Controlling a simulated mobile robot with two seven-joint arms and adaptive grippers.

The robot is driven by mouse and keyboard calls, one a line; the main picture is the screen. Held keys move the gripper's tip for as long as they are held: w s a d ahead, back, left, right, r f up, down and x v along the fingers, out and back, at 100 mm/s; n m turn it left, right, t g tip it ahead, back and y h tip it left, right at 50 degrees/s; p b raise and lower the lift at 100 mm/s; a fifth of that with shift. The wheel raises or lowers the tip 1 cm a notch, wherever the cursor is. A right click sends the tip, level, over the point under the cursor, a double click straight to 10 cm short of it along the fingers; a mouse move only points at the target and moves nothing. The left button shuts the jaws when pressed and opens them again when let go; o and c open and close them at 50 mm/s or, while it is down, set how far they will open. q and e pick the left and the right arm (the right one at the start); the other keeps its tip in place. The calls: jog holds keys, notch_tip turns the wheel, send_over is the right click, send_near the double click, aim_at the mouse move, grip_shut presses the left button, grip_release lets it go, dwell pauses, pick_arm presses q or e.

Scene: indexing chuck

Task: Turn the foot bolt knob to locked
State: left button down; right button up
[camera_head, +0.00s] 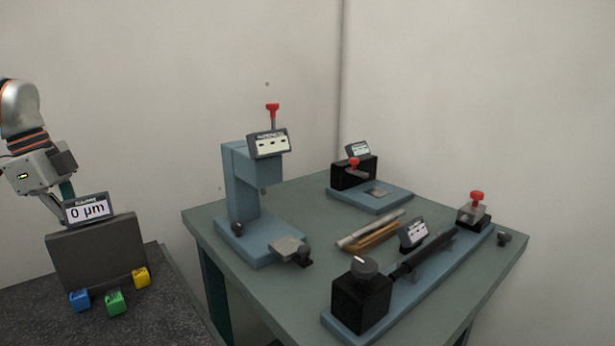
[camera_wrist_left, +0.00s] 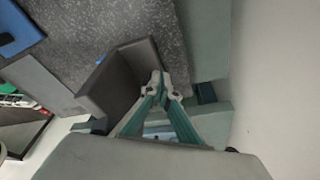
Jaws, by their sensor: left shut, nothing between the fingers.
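Several dark knobs show in the head view, and I cannot tell which one is the foot bolt knob. One dark knob (camera_head: 238,228) stands on the foot of the blue upright stand (camera_head: 238,185). Another dark knob (camera_head: 304,253) is at the stand's front right. No lock marking is readable. My left gripper (camera_wrist_left: 160,88) is shut and empty, its fingertips together. In the head view it is at the far left, partly behind a display, well away from the green table. My right gripper is out of view.
A grey box with a "0 µm" display (camera_head: 88,209) stands on a dark speckled surface near blue, green and yellow blocks (camera_head: 115,302). The green table (camera_head: 203,226) also holds a black dial unit (camera_head: 360,300) and a smaller blue fixture (camera_head: 369,200). Walls stand behind.

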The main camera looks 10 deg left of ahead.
pick_arm(q)
jog(key=v, duration=0.2)
jog(key=d+v, duration=0.1)
jog(key=v, duration=0.1)
jog(key=shift+w+r, duration=0.1)
jog(key=shift+r, duration=0.05)
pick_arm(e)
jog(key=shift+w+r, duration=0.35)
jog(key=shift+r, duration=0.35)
pick_arm(q)
jog(key=shift+a, duration=0.1)
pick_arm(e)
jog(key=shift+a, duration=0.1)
